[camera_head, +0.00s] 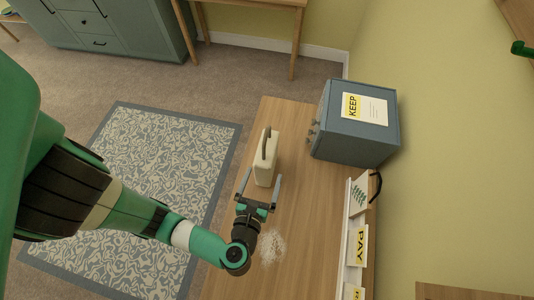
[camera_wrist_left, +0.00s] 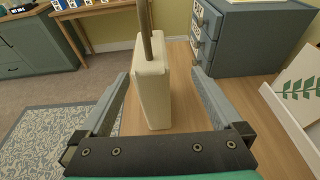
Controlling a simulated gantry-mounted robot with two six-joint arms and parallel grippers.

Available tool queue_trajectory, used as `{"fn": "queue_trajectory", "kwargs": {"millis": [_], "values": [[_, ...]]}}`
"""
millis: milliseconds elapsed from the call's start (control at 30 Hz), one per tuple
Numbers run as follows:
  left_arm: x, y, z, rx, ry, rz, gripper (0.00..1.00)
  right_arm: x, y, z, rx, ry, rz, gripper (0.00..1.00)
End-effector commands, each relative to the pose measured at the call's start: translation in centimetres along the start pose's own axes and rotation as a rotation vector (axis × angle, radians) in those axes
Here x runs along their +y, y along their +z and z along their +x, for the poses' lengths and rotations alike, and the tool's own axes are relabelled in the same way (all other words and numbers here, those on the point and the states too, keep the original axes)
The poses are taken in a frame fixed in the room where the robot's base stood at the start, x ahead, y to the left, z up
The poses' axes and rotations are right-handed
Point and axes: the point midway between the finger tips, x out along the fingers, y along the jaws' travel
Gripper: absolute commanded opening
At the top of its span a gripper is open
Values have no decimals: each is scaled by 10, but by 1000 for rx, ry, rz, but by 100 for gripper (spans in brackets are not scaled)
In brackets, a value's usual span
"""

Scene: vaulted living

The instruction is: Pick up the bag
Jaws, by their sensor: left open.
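The bag (camera_head: 265,163) is cream, boxy and slim, with a dark upright handle. It stands on the wooden table (camera_head: 300,215). My left gripper (camera_head: 262,178) is open at the bag's near end, its two fingers on either side. In the left wrist view the bag (camera_wrist_left: 152,92) stands between the open fingers of the left gripper (camera_wrist_left: 160,78), with a visible gap on each side. My right gripper is not in view.
A blue-grey drawer cabinet (camera_head: 340,135) with a KEEP sheet (camera_head: 366,108) stands beyond the bag to the right. A white rack with cards (camera_head: 357,245) lines the table's right side. A pale speckled patch (camera_head: 271,247) lies nearer. A patterned rug (camera_head: 165,150) lies left.

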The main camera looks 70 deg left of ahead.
Motion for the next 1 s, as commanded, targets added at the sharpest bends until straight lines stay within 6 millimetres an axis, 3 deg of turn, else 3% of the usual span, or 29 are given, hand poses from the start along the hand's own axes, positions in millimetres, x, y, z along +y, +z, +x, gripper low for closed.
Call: {"fn": "queue_trajectory", "kwargs": {"millis": [233,533,867,1000], "values": [[10,-8,5,23,31,1,100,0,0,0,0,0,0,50],[12,-9,54,22,33,-1,100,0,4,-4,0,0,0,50],[12,-7,69,21,28,0,100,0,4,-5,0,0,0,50],[18,-3,90,22,33,-2,100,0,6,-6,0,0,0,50]]}}
